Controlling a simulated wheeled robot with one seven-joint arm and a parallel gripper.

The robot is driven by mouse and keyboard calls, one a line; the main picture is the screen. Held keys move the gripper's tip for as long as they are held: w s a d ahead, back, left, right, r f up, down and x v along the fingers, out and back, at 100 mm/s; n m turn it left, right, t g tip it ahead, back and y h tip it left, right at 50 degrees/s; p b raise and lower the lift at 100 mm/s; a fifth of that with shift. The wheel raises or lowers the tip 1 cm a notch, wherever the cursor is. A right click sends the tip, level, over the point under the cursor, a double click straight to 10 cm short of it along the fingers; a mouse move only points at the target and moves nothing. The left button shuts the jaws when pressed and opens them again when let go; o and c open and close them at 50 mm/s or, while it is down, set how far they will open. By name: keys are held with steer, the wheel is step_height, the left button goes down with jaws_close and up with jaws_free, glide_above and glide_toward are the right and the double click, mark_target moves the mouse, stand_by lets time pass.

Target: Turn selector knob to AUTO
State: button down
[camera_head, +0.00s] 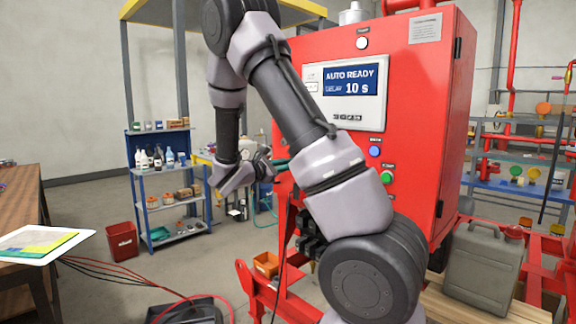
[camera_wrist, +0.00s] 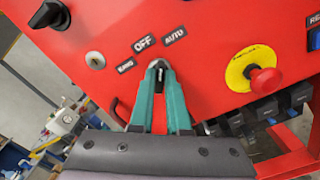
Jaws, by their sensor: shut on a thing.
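In the wrist view my gripper (camera_wrist: 158,68) has its two teal fingers closed on the selector knob (camera_wrist: 160,76) on the red panel. Only a small dark and grey part of the knob shows between the fingertips, so I cannot tell for sure which mark it points at. The AUTO label (camera_wrist: 174,36) is above and right of the fingertips. The OFF label (camera_wrist: 144,42) is above and slightly left, and a third label (camera_wrist: 125,67) is to the left. In the head view the knob is hidden behind my arm. The panel display (camera_head: 350,80) there reads "AUTO READY" and "DELAY 10 s".
A red emergency button (camera_wrist: 264,80) on a yellow ring sits right of the knob. A key switch (camera_wrist: 95,60) and a black knob (camera_wrist: 48,15) are to the left. A blue shelf (camera_head: 170,185) and a wooden table (camera_head: 22,198) stand left of the red cabinet (camera_head: 420,130).

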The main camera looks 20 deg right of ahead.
steer(key=shift+m, duration=1.3)
steer(key=c, duration=0.9)
jaws_free()
steer(key=v, duration=1.1)
steer(key=shift+d, duration=0.15)
